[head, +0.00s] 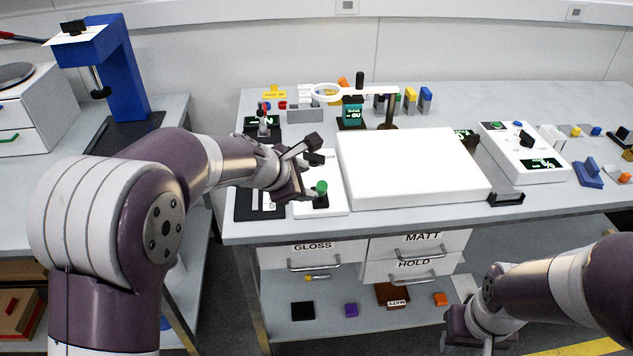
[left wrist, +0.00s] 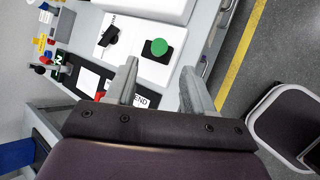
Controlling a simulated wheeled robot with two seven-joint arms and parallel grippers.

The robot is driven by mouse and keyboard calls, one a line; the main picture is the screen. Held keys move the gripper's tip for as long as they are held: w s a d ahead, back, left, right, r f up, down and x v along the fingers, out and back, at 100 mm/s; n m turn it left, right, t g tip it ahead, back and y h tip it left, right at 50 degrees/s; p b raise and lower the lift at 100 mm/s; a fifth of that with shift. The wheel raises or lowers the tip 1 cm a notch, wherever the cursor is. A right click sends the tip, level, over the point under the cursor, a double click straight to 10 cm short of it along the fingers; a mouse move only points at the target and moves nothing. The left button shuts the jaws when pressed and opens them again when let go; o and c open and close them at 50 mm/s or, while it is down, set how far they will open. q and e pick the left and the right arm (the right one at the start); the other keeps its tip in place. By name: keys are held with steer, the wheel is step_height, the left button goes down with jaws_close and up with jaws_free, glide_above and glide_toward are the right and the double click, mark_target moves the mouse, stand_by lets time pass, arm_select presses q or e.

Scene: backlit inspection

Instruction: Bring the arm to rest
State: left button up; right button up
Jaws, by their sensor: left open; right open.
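My left gripper (head: 304,165) hangs above the front left of the workbench, next to a small black block with a green knob (head: 321,187). In the left wrist view its two grey fingers (left wrist: 160,80) are spread, with nothing between them, and the green knob (left wrist: 159,47) shows beyond their tips. My right gripper (head: 478,330) is low at the front right, in front of the bench's lower shelf. It is seen from above, its fingertips are partly hidden, and I see nothing held.
A large white light panel (head: 408,165) fills the bench's middle, with a ring magnifier (head: 327,93) behind it. A white instrument box (head: 522,150) stands to the right. Drawers (head: 314,257) sit below. A blue stand (head: 118,70) is on the left bench. The right front floor is partly clear.

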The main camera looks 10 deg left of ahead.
arm_select(q)
steer(key=shift+v, duration=1.55)
